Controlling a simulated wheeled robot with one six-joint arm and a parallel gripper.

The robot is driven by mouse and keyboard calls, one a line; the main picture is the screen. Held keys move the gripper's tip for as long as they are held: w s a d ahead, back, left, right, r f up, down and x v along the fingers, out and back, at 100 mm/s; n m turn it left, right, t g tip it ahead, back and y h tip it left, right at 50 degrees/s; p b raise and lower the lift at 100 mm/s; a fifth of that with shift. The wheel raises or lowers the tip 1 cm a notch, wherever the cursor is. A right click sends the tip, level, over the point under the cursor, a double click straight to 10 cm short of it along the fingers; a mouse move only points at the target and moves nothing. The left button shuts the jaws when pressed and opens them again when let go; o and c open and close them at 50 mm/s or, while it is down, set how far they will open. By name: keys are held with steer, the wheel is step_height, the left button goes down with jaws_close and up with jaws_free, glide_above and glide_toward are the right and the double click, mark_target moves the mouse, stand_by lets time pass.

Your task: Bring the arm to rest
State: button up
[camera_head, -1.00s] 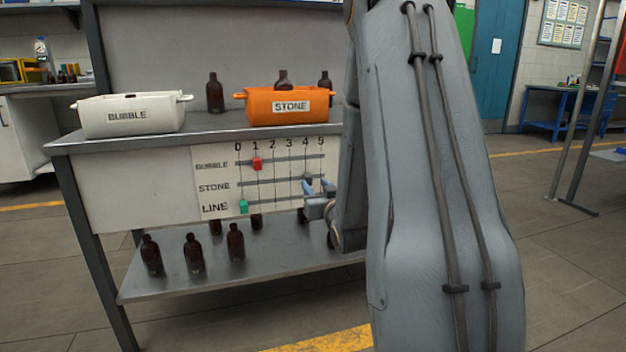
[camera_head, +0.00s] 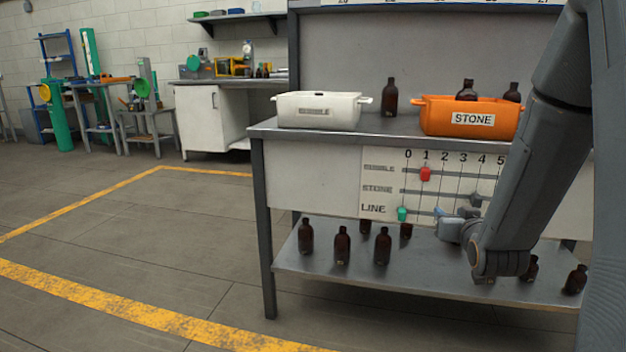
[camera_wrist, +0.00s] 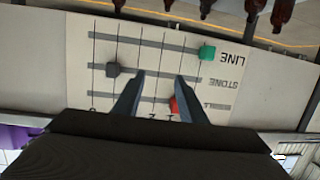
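My arm reaches in from the right in the head view, with my gripper (camera_head: 450,228) in front of the lower part of the slider board (camera_head: 380,155). In the wrist view the two fingers of my gripper (camera_wrist: 158,82) are spread apart, with nothing between them but the board behind. The board appears upside down there. The red slider (camera_head: 425,174) is near 1 on the BUBBLE row and shows in the wrist view (camera_wrist: 176,106) partly behind a finger. The dark grey STONE slider (camera_head: 476,200) is near 4. The green LINE slider (camera_head: 402,214) is near 0.
A white bin (camera_head: 318,112) and an orange STONE bin (camera_head: 440,118) stand on the bench top (camera_head: 270,128), with amber bottles (camera_head: 390,97) beside and behind. More bottles (camera_head: 306,236) stand on the lower shelf (camera_head: 330,272). The floor to the left is open, with yellow lines.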

steer(key=s+a+f+n+g+y, duration=0.1)
steer(key=s+a+g+y, duration=0.2)
steer(key=a, duration=0.7)
steer(key=s+a+f+n+g, duration=0.1)
steer(key=s+a+n+g, duration=0.1)
steer(key=s+a, duration=0.55)
steer(key=s+a+f+n+g+y, duration=0.1)
steer(key=s+a+g+y, duration=0.15)
steer(key=a, duration=0.85)
steer(key=s+a+r+n+g, duration=0.15)
steer(key=s+a+g, duration=0.3)
steer(key=s, duration=0.85)
steer(key=s+a+r+n+g, duration=0.1)
steer(key=s+a+n+g, duration=0.3)
steer(key=s, duration=0.9)
steer(key=d+r+m+h+p, duration=0.1)
steer(key=d+r+m+p, duration=0.2)
steer(key=d+r+p, duration=0.6)
steer(key=d+r+m+h+p, duration=0.1)
steer(key=d+r+m+p, duration=0.3)
steer(key=d+r+p, duration=0.6)
step_height(320, 180, up, 6)
steer(key=p, duration=1.5)
steer(key=shift+w+r+t, duration=0.15)
steer(key=shift+w+t, duration=0.05)
steer(key=shift+t, duration=0.1)
steer(key=shift+m+h, duration=0.25)
